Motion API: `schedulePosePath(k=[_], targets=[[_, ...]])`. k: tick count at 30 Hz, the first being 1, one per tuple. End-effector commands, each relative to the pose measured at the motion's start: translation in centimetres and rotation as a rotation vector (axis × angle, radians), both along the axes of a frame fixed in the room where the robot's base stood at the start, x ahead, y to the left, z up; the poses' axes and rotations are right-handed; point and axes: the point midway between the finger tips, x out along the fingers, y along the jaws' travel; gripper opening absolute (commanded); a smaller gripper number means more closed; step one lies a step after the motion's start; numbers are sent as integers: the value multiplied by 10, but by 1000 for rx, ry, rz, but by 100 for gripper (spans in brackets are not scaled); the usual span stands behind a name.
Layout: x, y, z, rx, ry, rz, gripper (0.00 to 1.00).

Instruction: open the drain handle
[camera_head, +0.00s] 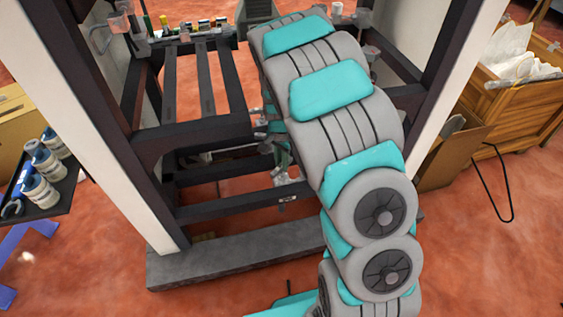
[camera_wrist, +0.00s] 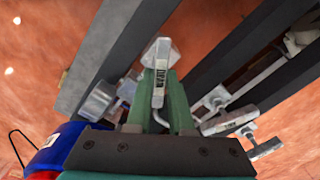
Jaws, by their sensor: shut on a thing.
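The labelled drain handle (camera_wrist: 159,86) is a grey metal lever with dark lettering, seen in the wrist view between the green fingers of my gripper (camera_wrist: 160,105). My gripper is shut on this handle. The lettering is small and seen sideways. In the head view my gripper (camera_head: 281,150) shows only partly, beside the dark frame, because my grey and teal arm hides most of it. The handle's far joint is a block of pale metal above the fingertips in the wrist view.
A second labelled handle (camera_wrist: 236,117) and metal valve fittings sit close to the right of my fingers. Dark frame beams (camera_head: 205,130) run close on both sides. A tray with jars (camera_head: 42,180) stands at left, and a wooden crate (camera_head: 520,100) at right.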

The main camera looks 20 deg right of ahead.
Motion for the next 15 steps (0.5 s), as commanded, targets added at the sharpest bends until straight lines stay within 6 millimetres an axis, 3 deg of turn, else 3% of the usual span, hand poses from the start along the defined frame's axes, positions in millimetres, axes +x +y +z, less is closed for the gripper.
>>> schedulePosePath(k=[15], targets=[[0, 1, -2, 1, 0, 440, 0]])
